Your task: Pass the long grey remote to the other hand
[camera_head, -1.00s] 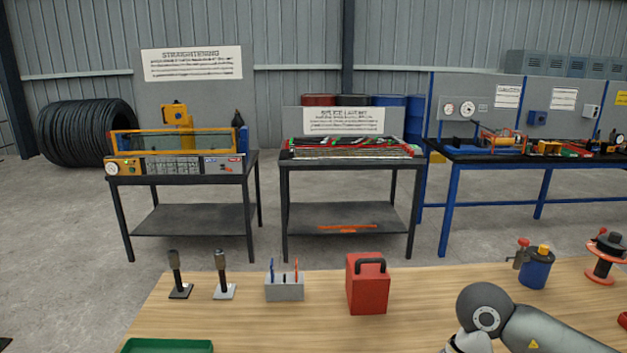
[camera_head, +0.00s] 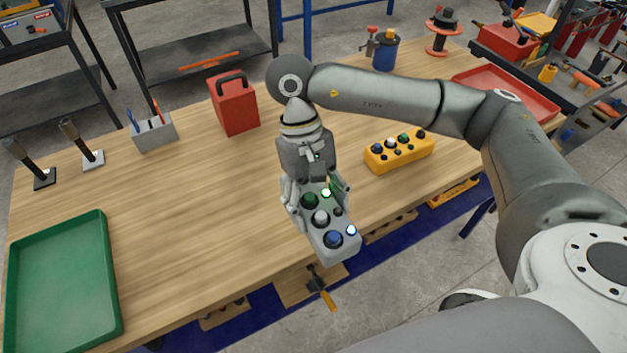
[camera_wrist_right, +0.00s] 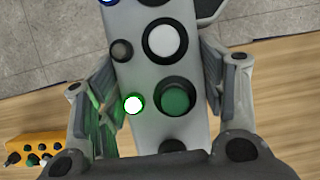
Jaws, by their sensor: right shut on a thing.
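The long grey remote (camera_head: 330,238) has green, white and blue buttons and small lit lamps. My right gripper (camera_head: 315,200) is shut on it and holds it near the table's front edge, its blue-button end pointing toward me. In the right wrist view the grey remote (camera_wrist_right: 155,75) runs between the two fingers of my right gripper (camera_wrist_right: 150,100), one along each side. The end of the remote inside the gripper is partly hidden. My left gripper is not in view.
A yellow button box (camera_head: 400,152) lies on the wooden table (camera_head: 180,220) to the right. A green tray (camera_head: 60,290) is at the left, a red tray (camera_head: 510,90) at the far right. A red box (camera_head: 233,105) and a grey holder (camera_head: 153,132) stand at the back. The table's middle left is clear.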

